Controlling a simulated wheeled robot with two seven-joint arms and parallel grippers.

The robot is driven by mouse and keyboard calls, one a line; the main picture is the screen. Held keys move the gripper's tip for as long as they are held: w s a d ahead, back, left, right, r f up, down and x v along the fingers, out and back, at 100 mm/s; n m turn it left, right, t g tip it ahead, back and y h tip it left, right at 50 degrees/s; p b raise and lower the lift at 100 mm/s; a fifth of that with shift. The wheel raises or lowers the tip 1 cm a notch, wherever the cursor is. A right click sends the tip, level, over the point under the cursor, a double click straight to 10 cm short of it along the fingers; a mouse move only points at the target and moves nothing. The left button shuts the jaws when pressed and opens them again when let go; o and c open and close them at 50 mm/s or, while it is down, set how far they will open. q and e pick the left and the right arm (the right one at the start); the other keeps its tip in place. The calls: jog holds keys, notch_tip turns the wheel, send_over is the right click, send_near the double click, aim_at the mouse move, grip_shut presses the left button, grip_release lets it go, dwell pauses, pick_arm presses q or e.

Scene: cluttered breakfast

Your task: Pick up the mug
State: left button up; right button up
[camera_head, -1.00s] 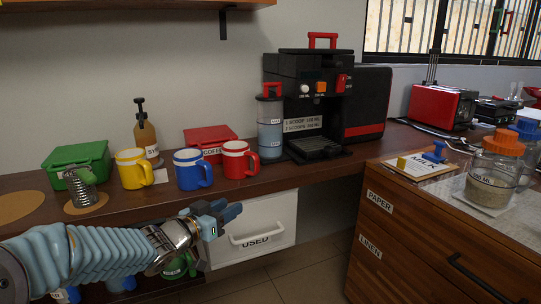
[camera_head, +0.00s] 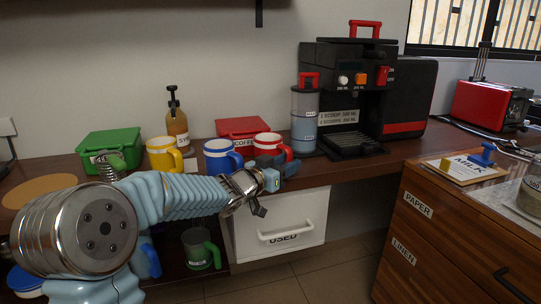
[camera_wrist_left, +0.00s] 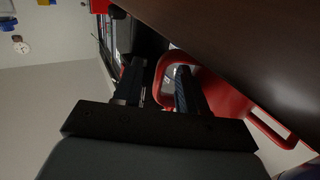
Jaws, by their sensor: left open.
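Three mugs stand in a row on the wooden counter: a yellow mug (camera_head: 163,154), a blue mug (camera_head: 219,158) and a red mug (camera_head: 268,144) with its handle to the right. My left gripper (camera_head: 282,177) is open, just in front of and below the red mug's rim in the head view. In the left wrist view, the open fingers (camera_wrist_left: 157,75) overlap the red mug (camera_wrist_left: 222,97). My right gripper is not in view.
A red box (camera_head: 243,127) and a pump bottle (camera_head: 176,125) stand behind the mugs. A clear canister (camera_head: 304,125) and the coffee machine (camera_head: 345,90) are close to the right. A green box (camera_head: 109,147) is at left.

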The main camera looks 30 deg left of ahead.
pick_arm(q)
jog(key=shift+w+d, duration=0.15)
jog(key=shift+w, duration=0.75)
grip_shut()
jog(key=shift+s+d+r, duration=0.1)
jog(key=shift+r, duration=0.05)
jog(key=shift+s+d+r, duration=0.1)
jog(key=shift+r, duration=0.1)
jog(key=s+d+r+b, duration=0.2)
jog(key=s+d+r, duration=0.5)
jog(key=d, duration=0.3)
jog(key=shift+s+d+r, duration=0.15)
jog(key=shift+s+r, duration=0.05)
jog(key=shift+s, duration=0.7)
